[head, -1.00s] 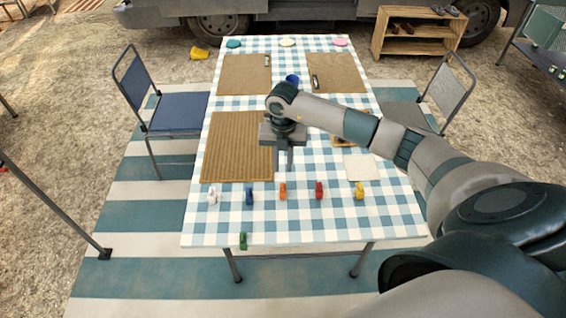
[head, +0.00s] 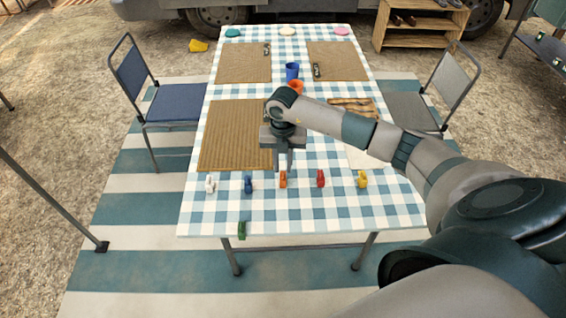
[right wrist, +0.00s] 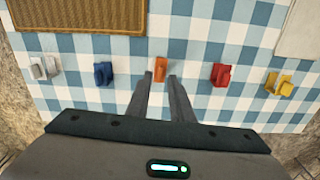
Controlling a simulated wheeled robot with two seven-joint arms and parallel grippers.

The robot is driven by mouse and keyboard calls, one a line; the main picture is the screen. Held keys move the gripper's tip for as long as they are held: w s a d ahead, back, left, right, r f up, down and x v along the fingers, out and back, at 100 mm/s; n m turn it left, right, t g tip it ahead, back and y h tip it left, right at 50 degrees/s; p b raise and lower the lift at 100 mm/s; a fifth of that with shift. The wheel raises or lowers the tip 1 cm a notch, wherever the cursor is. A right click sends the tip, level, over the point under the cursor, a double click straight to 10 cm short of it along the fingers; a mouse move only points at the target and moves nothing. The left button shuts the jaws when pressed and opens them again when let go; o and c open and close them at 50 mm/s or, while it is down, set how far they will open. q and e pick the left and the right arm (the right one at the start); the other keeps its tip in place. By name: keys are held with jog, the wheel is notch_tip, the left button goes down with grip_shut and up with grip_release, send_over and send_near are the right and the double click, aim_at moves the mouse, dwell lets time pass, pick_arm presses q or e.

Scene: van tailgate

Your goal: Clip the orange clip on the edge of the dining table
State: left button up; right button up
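The orange clip (head: 282,179) stands on the checked cloth of the dining table (head: 330,215), in the middle of a row of clips near the front edge. My right gripper (head: 284,162) is open and points down just behind it. In the right wrist view the orange clip (right wrist: 160,68) shows between the two fingertips (right wrist: 160,78), with a gap on each side. I cannot tell its exact height above the clip. My left gripper is not in view.
White (head: 210,183), blue (head: 248,184), red (head: 320,178) and yellow (head: 362,179) clips stand in the same row. A green clip (head: 241,230) is at the table's front edge. A woven placemat (head: 235,135) lies behind the row. The cloth in front is mostly clear.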

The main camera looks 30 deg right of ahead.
notch_tip(320, 180, down, 2)
jog(key=shift+f+b, duration=0.1)
jog(key=shift+b, duration=0.5)
jog(key=shift+f, duration=0.3)
grip_shut()
jog(key=shift+r+p, duration=1.5)
jog(key=shift+r, duration=1)
